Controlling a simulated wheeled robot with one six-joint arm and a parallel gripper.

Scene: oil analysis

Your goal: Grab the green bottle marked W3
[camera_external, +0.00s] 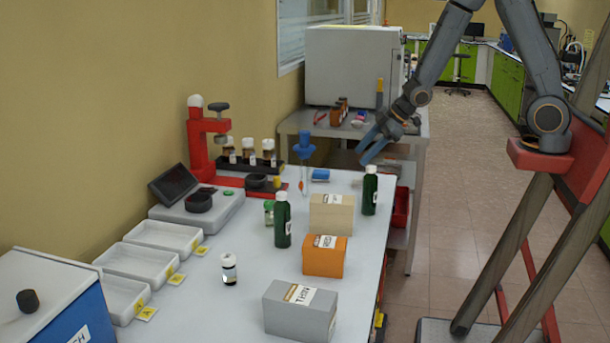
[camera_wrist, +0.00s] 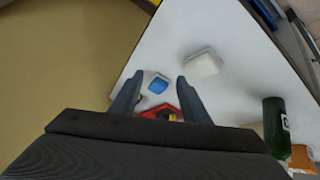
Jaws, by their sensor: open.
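Two dark green bottles with white caps stand upright on the white table: one (camera_external: 370,194) near the right edge, the other (camera_external: 282,224) nearer the middle. Their labels are too small to read, so I cannot tell which is W3. My gripper (camera_external: 361,157) is open and empty, above and just left of the right-edge bottle's cap, apart from it. In the wrist view, my gripper (camera_wrist: 153,82) has its fingers spread with table between them. One green bottle (camera_wrist: 276,125) shows there at the lower right, outside the fingers.
Beige (camera_external: 331,214), orange (camera_external: 322,257) and grey (camera_external: 298,311) boxes line the table's right side. A blue-topped dropper (camera_external: 305,150) stands left of my gripper.

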